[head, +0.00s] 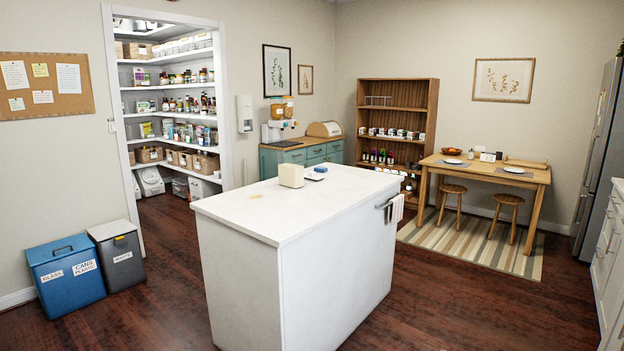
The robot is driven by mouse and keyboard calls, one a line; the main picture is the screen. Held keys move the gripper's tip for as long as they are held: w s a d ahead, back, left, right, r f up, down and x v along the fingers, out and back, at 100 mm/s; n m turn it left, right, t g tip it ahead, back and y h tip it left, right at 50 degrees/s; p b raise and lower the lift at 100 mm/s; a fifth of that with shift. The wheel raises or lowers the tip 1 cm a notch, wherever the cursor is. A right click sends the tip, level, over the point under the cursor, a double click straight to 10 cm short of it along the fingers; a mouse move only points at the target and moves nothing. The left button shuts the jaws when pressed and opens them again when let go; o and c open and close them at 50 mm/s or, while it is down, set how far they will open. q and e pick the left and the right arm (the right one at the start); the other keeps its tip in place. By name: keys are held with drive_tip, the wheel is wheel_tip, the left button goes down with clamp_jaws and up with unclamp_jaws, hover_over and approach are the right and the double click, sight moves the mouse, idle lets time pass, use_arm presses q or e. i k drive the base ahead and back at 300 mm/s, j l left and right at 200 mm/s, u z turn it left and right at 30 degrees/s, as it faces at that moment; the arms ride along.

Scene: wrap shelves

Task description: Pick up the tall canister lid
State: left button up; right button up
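A white-topped kitchen island (290,215) stands in the middle of the head view. A cream, box-like container (291,176) stands upright near its far left edge. A small blue item (319,170) sits just to its right, on or beside something pale and flat. A thin tan patch or flat object (256,196) lies on the bare top, nearer and to the left. I cannot tell which of these, if any, is the tall canister lid. Neither of my grippers is in view.
The island's near top is clear. Recycling bins (72,283) stand at left, before stocked pantry shelves (175,88). A teal cabinet (300,155), wooden shelf unit (396,110) and dining table (486,170) with stools stand behind. Open floor (470,305) lies at right.

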sight(317, 177)
drive_tip(key=i+l+z, duration=0.1)
drive_tip(key=z, duration=1.2)
drive_tip(key=i+z, duration=0.1)
drive_tip(key=i, duration=5.1)
drive_tip(key=i+u, duration=0.35)
drive_tip(key=i+l+u, duration=0.1)
drive_tip(key=i+u, duration=0.25)
drive_tip(key=i+l+u, duration=0.2)
drive_tip(key=u, duration=0.15)
drive_tip(key=i, duration=0.1)
